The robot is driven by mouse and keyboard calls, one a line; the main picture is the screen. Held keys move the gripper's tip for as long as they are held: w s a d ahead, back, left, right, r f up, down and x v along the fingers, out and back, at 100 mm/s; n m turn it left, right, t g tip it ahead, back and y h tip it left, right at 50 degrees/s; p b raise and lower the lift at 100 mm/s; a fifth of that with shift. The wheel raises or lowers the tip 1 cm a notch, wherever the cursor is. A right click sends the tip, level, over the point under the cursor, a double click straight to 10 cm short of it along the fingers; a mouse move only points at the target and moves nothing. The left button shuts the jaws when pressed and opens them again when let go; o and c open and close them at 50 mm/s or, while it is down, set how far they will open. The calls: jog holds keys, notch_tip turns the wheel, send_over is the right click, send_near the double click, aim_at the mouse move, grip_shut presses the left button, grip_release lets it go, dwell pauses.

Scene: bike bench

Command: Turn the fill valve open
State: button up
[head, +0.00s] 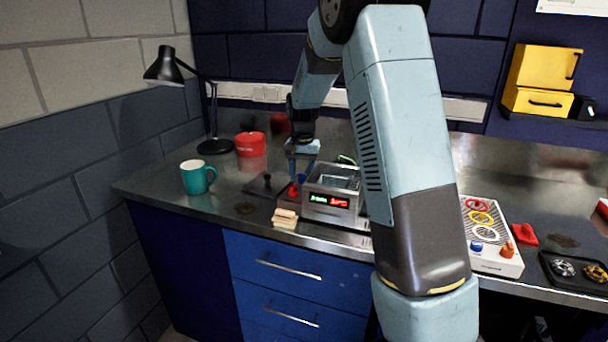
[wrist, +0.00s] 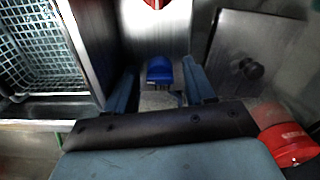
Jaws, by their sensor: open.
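A steel tank (head: 332,197) with a lit display stands on the bench. It also shows in the wrist view (wrist: 92,45), with a wire basket inside. A blue valve handle (wrist: 160,70) is beside the tank's wall, between the fingers of my gripper (wrist: 160,76). The fingers are open, with a gap on each side of the handle. A red handle (wrist: 155,3) is partly cut off at the top edge; in the head view the red handle (head: 293,189) is below my gripper (head: 301,168). No label shows which valve is the fill valve.
A flat lid (head: 267,184) with a black knob lies left of the tank. A red tin (head: 250,144), a teal mug (head: 196,177), a black lamp (head: 213,110) and a sponge stack (head: 285,219) are nearby. A control panel (head: 490,240) stands to the right.

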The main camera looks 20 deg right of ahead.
aim_at(302, 174)
jog(key=shift+r, duration=3.9)
jog(key=shift+c, duration=0.3)
